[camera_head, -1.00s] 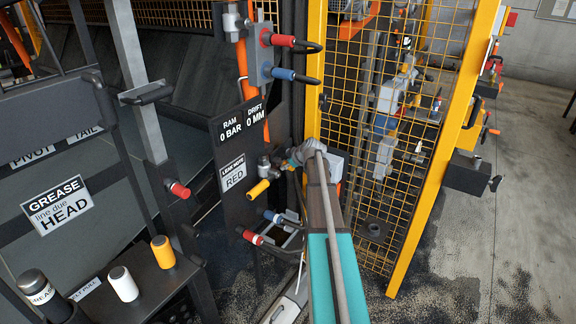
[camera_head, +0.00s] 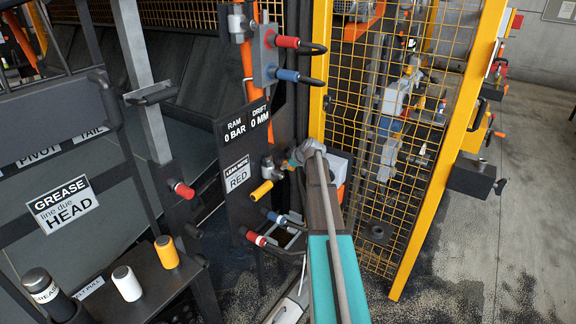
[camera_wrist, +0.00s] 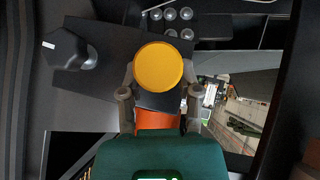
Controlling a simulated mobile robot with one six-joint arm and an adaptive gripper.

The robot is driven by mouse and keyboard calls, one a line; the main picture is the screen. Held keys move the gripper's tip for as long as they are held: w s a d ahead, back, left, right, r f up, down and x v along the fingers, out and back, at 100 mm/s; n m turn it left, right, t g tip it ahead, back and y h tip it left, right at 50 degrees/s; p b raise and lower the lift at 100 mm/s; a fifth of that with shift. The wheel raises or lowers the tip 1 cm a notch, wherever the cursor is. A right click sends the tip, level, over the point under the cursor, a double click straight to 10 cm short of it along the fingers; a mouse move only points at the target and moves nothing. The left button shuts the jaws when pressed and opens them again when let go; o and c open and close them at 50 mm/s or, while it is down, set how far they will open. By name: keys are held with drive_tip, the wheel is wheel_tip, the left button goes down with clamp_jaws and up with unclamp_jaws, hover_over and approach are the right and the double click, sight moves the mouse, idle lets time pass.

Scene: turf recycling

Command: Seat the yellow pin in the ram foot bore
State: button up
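The yellow pin (camera_head: 262,190) juts out beside the dark display panel, below the lower end of the orange ram, in the head view. In the wrist view its round yellow end (camera_wrist: 158,68) faces me, between the two grey fingers of my gripper (camera_wrist: 159,92). A dark block and an orange part show just below it. I cannot tell whether the fingers touch the pin. In the head view my gripper (camera_head: 285,164) is just above and right of the pin, small and partly hidden. The ram foot bore cannot be made out.
Red (camera_head: 287,41) and blue (camera_head: 287,75) handles stick out above, and another red one (camera_head: 254,237) below the pin. A yellow mesh guard (camera_head: 375,130) stands right of my arm. White (camera_head: 126,284) and yellow (camera_head: 166,252) cylinders stand on the dark shelf at lower left.

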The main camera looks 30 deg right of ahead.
drive_tip(key=o, duration=0.5)
drive_tip(key=s+d, duration=0.3)
drive_tip(key=s, duration=0.4)
drive_tip(key=s+d, duration=0.3)
drive_tip(key=s, duration=0.5)
drive_tip(key=shift+s+d, duration=0.15)
drive_tip(key=shift+d, duration=0.05)
idle(0.3)
idle(1.0)
